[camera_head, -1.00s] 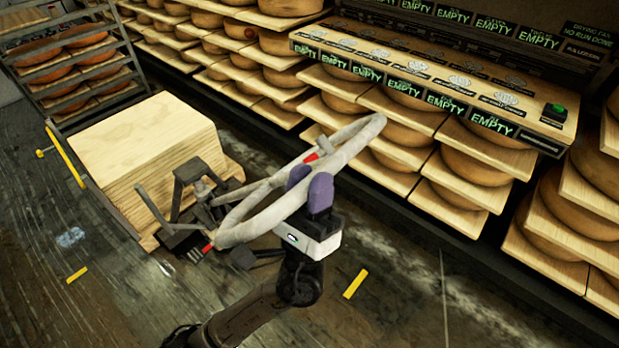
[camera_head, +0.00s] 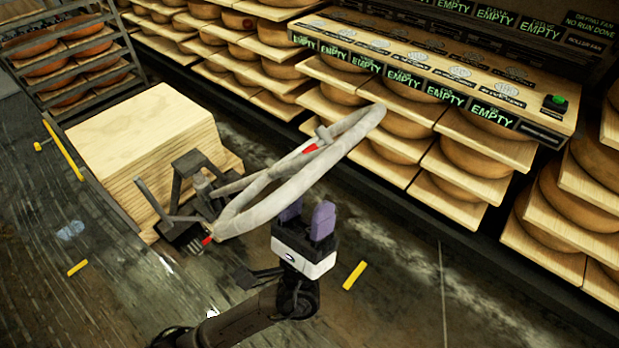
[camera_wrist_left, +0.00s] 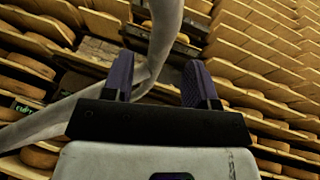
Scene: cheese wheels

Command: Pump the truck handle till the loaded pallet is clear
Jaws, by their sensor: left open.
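The pallet truck's handle (camera_head: 345,142) is a large pale grey loop with red marks, slanting up to the right from the truck's base (camera_head: 188,205). The loaded pallet, a stack of pale boards (camera_head: 150,130), sits behind the base; its underside is hidden, so any gap to the floor cannot be told. My left gripper (camera_head: 307,215), with purple finger pads, is open just below and beside the handle's near side. In the left wrist view the handle bar (camera_wrist_left: 160,50) crosses in front of and between the open fingers (camera_wrist_left: 162,85). My right gripper is not in view.
Shelves of cheese wheels (camera_head: 470,155) stand along the right and back. A panel (camera_head: 440,75) with "EMPTY" signs and a green button (camera_head: 555,101) tops them. A rack of cheese (camera_head: 75,60) stands at the far left. Yellow floor marks (camera_head: 354,275) lie on open dark floor.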

